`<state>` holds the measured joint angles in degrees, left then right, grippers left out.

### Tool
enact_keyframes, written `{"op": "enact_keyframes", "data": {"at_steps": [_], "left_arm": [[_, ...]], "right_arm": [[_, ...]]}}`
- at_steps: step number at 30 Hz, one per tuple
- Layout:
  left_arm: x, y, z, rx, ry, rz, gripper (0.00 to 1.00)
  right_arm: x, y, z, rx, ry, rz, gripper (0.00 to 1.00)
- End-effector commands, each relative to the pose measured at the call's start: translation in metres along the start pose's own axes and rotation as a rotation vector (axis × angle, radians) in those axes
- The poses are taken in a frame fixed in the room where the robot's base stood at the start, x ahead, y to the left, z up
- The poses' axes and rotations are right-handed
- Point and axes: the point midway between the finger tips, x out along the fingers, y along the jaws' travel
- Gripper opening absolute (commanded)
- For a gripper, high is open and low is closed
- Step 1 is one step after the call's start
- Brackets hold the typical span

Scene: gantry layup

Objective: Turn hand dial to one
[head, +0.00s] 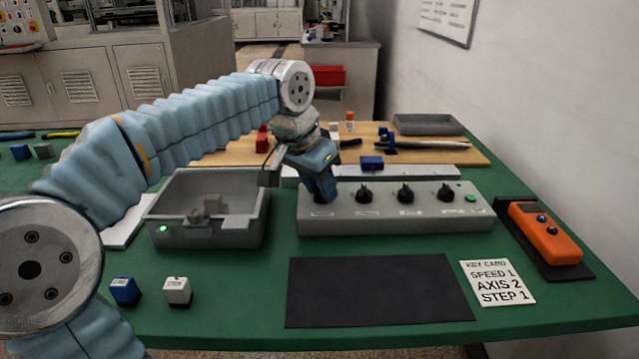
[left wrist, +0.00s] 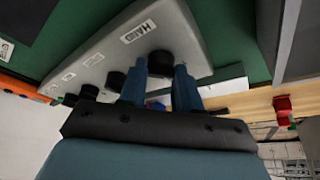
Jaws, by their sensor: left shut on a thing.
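A grey control box (head: 400,221) stands on the green table with a row of black dials along its top. My left gripper (head: 324,192) reaches down over the box's left end and hides the dial there. In the left wrist view that black hand dial (left wrist: 160,62) sits beside a white label reading HAND (left wrist: 138,32). My left gripper's fingers (left wrist: 160,90) are on both sides of the dial, shut on it. Which mark the dial points to cannot be read. My right gripper is not in view.
Other dials (head: 405,194) and a green button (head: 471,198) are on the box. A key card (head: 497,283) reads SPEED 1, AXIS 2, STEP 1. A grey bin (head: 166,208) is left, an orange handset (head: 545,236) right. A dark mat (head: 375,290) lies clear in front.

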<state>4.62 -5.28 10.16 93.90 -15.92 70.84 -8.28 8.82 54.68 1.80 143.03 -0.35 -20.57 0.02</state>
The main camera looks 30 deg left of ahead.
Motion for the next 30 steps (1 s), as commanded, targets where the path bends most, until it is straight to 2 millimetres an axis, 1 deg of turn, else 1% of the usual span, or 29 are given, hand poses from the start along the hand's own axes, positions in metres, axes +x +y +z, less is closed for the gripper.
{"op": "enact_keyframes", "data": {"at_steps": [5,6,10,18,21,23,26,30], "left_arm": [[0.0,0.0,0.0,-0.001,0.001,0.0,0.02],[0.0,0.0,0.0,-0.001,0.001,0.0,0.37],[0.0,0.0,0.0,0.0,0.001,0.0,0.57],[-0.001,0.0,0.0,0.0,0.001,0.001,0.58],[-0.006,0.0,-0.001,0.001,0.002,0.0,0.58],[-0.014,0.0,-0.001,0.0,0.004,0.0,0.58],[-0.035,0.0,-0.001,0.0,0.006,0.0,0.58],[-0.069,0.0,-0.002,0.001,0.007,0.0,0.58]], "right_arm": [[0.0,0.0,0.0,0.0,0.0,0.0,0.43],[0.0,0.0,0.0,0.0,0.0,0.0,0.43],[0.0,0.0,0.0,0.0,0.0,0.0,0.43],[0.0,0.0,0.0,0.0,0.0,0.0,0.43],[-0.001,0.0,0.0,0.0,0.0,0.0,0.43],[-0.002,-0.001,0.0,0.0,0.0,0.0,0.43],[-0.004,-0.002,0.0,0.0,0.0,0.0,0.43],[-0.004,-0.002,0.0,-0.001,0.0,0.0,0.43]]}}
